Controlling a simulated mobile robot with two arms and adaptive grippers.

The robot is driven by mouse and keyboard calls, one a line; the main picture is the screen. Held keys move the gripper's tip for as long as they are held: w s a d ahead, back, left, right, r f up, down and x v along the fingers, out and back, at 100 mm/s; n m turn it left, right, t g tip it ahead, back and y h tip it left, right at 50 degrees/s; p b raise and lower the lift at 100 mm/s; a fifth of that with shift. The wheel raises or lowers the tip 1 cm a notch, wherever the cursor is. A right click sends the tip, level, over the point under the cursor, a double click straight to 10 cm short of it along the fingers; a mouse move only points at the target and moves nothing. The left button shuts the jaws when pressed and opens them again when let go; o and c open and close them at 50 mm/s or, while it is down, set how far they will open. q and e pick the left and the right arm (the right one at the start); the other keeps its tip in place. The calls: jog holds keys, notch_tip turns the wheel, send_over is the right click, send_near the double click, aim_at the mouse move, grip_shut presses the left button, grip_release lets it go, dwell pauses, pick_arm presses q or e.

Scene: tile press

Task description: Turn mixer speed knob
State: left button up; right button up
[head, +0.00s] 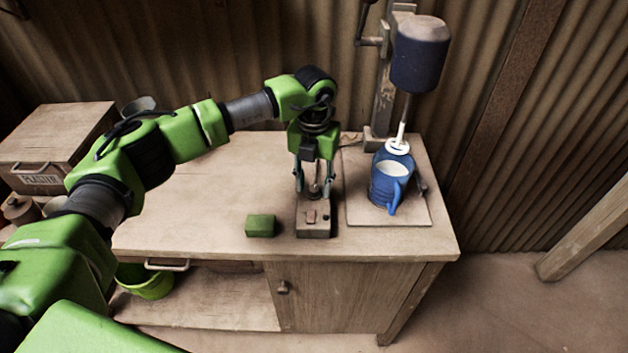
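The mixer (419,55) is a dark blue motor head on a stand at the back right of the bench. Its whisk (398,146) hangs over a blue mug (391,184) with white contents. A small control box (313,220) with a reddish switch (311,215) sits near the bench's front edge. My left gripper (314,190) points down at the back part of this box, its fingers apart. My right gripper is not in view.
A green block (260,225) lies left of the control box. The mug stands on a board (410,214). A wooden box marked plaster (58,140) is at the far left. The bench top (220,195) is clear left of the block.

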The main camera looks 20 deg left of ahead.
pick_arm(q)
jog(key=shift+f, duration=0.15)
jog(key=c, duration=0.4)
grip_shut()
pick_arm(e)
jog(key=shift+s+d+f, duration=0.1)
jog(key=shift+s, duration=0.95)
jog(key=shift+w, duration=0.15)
